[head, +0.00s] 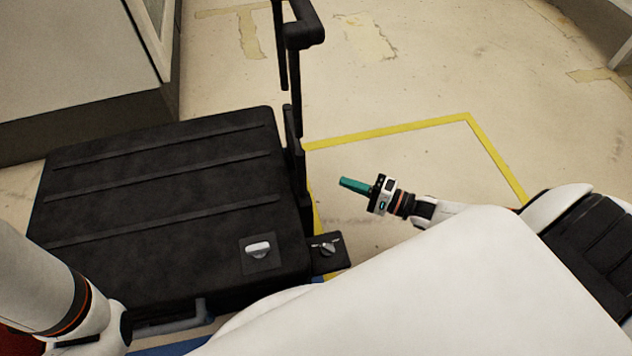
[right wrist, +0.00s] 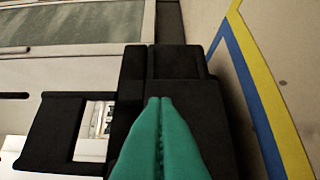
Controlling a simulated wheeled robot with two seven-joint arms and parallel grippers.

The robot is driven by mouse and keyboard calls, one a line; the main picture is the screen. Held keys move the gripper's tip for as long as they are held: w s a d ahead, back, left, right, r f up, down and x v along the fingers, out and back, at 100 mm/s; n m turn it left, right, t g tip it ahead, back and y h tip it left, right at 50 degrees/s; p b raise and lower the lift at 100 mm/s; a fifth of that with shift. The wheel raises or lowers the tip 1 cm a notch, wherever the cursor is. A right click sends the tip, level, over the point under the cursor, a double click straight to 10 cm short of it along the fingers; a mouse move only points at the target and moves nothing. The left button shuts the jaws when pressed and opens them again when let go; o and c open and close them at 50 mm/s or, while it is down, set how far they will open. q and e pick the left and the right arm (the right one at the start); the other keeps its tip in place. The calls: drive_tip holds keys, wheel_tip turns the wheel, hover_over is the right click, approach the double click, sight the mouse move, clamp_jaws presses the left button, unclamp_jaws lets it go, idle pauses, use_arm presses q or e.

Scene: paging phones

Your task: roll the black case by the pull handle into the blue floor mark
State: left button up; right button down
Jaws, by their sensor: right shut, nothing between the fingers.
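The black case (head: 160,205) stands at the left in the head view, with ribs across its top. Its black pull handle (head: 303,36) is extended upward at its right side. My right gripper (head: 342,182) has green fingers, is shut and empty, and points left toward the case's right side with a gap. In the right wrist view its fingertips (right wrist: 160,100) are together in front of black parts. Blue floor tape (head: 170,347) shows below the case in the head view, and a blue strip (right wrist: 255,100) runs beside yellow tape in the wrist view. My left gripper is out of sight.
Yellow tape (head: 400,130) outlines a floor area right of the case. A pale cabinet (head: 75,55) with a dark base stands behind the case at the left. Open, stained floor lies beyond the yellow tape.

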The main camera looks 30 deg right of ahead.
drive_tip(key=w+a+b, duration=0.4)
drive_tip(key=a, duration=0.3)
drive_tip(key=shift+w, duration=0.3)
